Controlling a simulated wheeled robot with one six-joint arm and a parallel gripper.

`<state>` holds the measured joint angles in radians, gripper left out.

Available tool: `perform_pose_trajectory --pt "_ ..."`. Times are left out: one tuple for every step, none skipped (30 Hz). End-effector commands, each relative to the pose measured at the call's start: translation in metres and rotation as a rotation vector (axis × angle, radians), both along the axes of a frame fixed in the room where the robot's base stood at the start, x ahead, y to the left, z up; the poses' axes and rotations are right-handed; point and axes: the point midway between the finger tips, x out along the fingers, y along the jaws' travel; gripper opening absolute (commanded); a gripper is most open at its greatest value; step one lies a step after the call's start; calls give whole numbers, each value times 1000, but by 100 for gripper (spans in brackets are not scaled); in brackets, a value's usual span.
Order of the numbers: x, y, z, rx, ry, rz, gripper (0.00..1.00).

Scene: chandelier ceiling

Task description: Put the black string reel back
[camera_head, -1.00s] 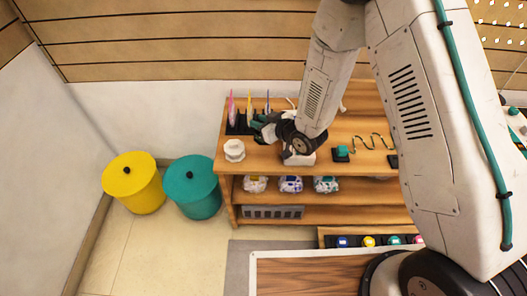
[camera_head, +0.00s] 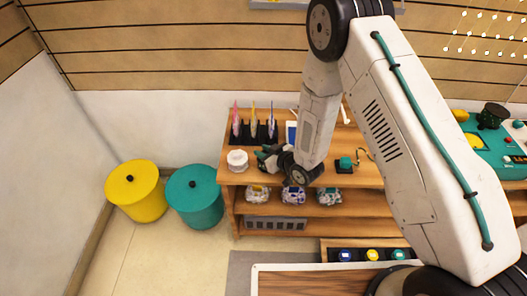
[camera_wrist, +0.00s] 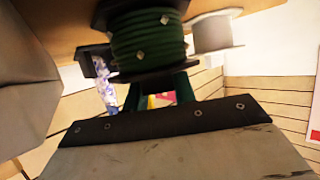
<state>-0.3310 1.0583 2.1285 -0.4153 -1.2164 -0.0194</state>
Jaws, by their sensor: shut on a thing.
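The string reel (camera_wrist: 148,42) fills the upper middle of the wrist view. It has black flanges and dark string that looks green, with small pale specks. My gripper (camera_wrist: 160,92), with dark green fingers, is shut on it. In the head view my gripper (camera_head: 267,158) is at the left part of the wooden shelf unit (camera_head: 225,178), just right of a white reel (camera_head: 237,161). The white reel also shows in the wrist view (camera_wrist: 215,33), beside the held reel. In the head view I cannot clearly make out the held reel against the dark gripper.
A black holder with coloured upright items (camera_head: 254,128) stands behind my gripper. Wrapped packs (camera_head: 293,196) lie on the shelf below. A yellow bin (camera_head: 135,192) and a teal bin (camera_head: 194,197) stand left of the unit.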

Motion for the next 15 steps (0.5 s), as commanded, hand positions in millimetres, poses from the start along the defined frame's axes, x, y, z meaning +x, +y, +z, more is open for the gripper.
perform_pose_trajectory --pt "0 0 -2 -1 1 0 0" --pt "0 0 -2 0 0 0 32" --pt "0 0 -2 -1 1 0 43" --pt "0 0 -2 -1 1 0 48" --pt "0 0 -2 -1 1 0 48" --pt "0 0 -2 -1 1 0 48" --pt "0 0 -2 0 0 0 48" --pt "0 0 -2 0 0 0 48" --pt "0 0 -1 0 0 0 48" --pt "0 0 -1 0 0 0 48" --pt "0 0 -1 0 0 0 48" --pt "0 0 -1 0 0 0 48" --pt "0 0 0 0 0 0 48" --pt "0 0 2 1 -1 0 48" --pt "-2 -2 2 0 0 -1 48"
